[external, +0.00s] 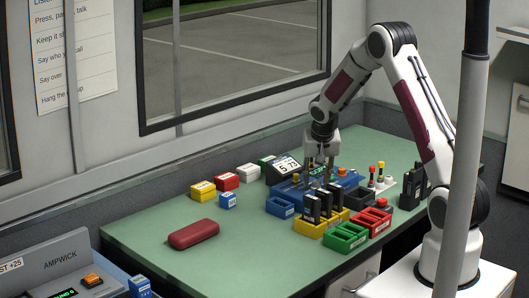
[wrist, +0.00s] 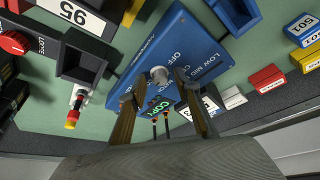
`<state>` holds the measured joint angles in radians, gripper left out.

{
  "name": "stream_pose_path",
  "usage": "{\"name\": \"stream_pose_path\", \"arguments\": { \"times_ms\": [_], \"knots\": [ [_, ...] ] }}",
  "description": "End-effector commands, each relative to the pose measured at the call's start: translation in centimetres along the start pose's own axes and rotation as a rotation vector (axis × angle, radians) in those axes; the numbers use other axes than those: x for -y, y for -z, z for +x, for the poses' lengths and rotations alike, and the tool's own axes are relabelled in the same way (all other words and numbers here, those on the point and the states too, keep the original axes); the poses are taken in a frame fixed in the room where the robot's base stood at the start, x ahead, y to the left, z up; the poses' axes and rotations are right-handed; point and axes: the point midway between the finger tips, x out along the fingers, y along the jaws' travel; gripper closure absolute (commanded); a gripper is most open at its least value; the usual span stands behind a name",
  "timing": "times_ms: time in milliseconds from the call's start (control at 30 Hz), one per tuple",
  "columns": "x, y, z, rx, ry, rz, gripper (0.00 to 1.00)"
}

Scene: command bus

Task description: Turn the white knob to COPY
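The white knob (wrist: 158,75) is a small pale round knob on a blue panel (wrist: 205,50) in the wrist view. White lettering near it includes OFF, LOW and MID, and a green lit display (wrist: 158,108) seems to read COPY. My gripper (wrist: 157,88) is open, with one finger to each side of the knob in this view; I cannot tell if either touches it. The knob's pointer direction is not clear. In the external view my gripper (external: 322,165) points down over the blue unit (external: 290,187) and hides the knob.

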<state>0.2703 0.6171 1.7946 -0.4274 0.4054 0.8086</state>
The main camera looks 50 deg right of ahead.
Motion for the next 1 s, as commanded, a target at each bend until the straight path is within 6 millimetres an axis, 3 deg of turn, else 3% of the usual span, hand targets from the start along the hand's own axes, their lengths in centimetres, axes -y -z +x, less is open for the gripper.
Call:
{"name": "stream_pose_path", "arguments": {
  "times_ms": [367,1000],
  "knots": [
    [0.0,0.1,-1.4,-0.001,0.0,0.0,0.68],
    [0.0,0.0,-8.7,-0.002,0.001,-0.001,0.68]
  ]
}}
